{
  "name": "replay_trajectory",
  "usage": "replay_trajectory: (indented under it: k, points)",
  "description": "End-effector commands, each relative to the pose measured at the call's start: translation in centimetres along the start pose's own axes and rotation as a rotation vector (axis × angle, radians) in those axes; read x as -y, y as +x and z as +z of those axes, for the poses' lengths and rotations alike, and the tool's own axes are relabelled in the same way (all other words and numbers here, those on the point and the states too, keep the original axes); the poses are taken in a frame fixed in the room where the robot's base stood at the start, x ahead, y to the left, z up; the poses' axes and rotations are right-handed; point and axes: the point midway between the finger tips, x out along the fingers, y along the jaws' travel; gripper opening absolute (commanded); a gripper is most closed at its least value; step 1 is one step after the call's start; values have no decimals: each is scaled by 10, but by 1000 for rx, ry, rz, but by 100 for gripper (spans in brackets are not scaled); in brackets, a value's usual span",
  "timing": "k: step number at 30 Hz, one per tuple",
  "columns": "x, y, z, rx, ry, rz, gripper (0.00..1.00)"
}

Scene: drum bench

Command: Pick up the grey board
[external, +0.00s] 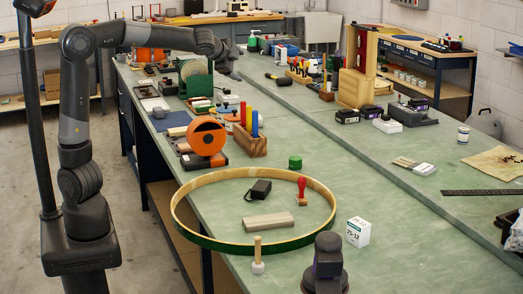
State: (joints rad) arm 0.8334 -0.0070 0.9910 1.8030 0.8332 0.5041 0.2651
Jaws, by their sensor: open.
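A flat greyish-tan board (268,221) lies on the green bench top. It is inside a large wooden drum hoop (184,228) with a green outer side, and it looks clear of the hoop's wall. My gripper (231,68) is at the end of my outstretched arm, over the far part of the bench, well behind and above the board. It is open and small and dark in this view. I see nothing held in it, and its fingertips are hard to make out against the clutter.

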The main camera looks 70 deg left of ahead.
Motion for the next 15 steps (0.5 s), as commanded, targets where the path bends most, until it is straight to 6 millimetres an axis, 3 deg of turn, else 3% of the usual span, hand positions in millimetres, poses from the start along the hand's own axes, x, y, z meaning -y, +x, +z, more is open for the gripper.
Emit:
replay_trajectory:
  k: [3, 8, 11, 15]
  points:
    - [-6, 13, -35, -59, 222, -92, 80]
    - [-14, 10, -82, -153, 530, -209, 80]
    - [-21, -4, -114, -215, 729, -276, 80]
    - [-35, -36, -155, -300, 1011, -362, 80]
